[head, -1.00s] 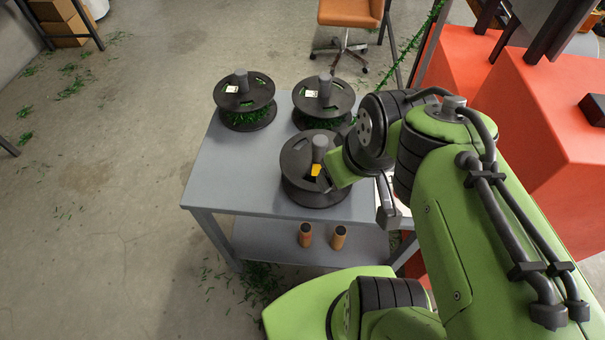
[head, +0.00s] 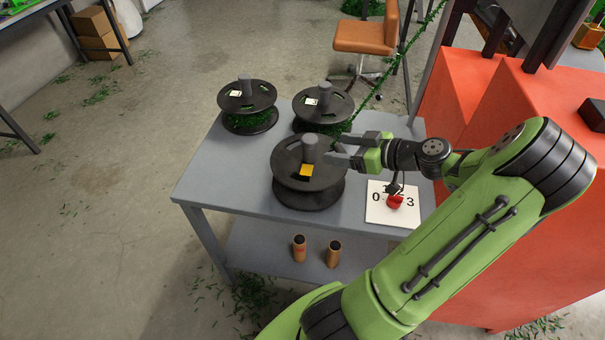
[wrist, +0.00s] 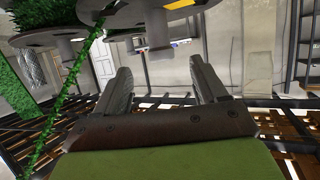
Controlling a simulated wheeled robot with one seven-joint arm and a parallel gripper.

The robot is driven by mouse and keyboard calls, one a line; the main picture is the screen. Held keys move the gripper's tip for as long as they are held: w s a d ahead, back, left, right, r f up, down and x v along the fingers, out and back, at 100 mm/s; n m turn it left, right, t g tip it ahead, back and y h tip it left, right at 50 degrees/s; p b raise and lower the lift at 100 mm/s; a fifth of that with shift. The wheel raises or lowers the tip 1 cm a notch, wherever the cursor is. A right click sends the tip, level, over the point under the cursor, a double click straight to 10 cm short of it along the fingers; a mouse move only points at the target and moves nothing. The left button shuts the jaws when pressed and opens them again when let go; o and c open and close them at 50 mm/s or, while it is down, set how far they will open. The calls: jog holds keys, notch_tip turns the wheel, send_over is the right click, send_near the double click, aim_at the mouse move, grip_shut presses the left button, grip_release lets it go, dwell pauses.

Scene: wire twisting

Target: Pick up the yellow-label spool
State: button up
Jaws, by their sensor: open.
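The yellow-label spool (head: 308,190) is a black reel with a grey centre post (head: 309,149) and a yellow label (head: 306,171). It stands flat on the near part of the grey table (head: 225,190). My gripper (head: 341,149) is open and empty, level with the post and just to its right, fingers pointing left at it. In the wrist view, which looks upside down, a post (wrist: 157,32) hangs ahead between the two open fingers (wrist: 160,75), apart from them. The yellow label (wrist: 207,3) shows at the top edge.
Two white-label spools with green winding stand behind, one at the back left (head: 247,106) and one at the back middle (head: 323,107). A number card (head: 376,213) with a red piece lies right. A green strand (head: 390,73) rises behind my gripper. Orange blocks (head: 450,100) stand at the right.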

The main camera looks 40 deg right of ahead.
aim_at(304, 144)
jog(key=b+x, duration=0.1)
jog(key=x, duration=0.5)
jog(key=shift+s+f, duration=0.1)
jog(key=shift+f, duration=0.05)
jog(key=x, duration=0.3)
jog(key=b+x, duration=0.1)
jog(key=x, duration=0.1)
jog(key=shift+w, duration=0.45)
jog(key=shift+s, duration=0.1)
grip_shut()
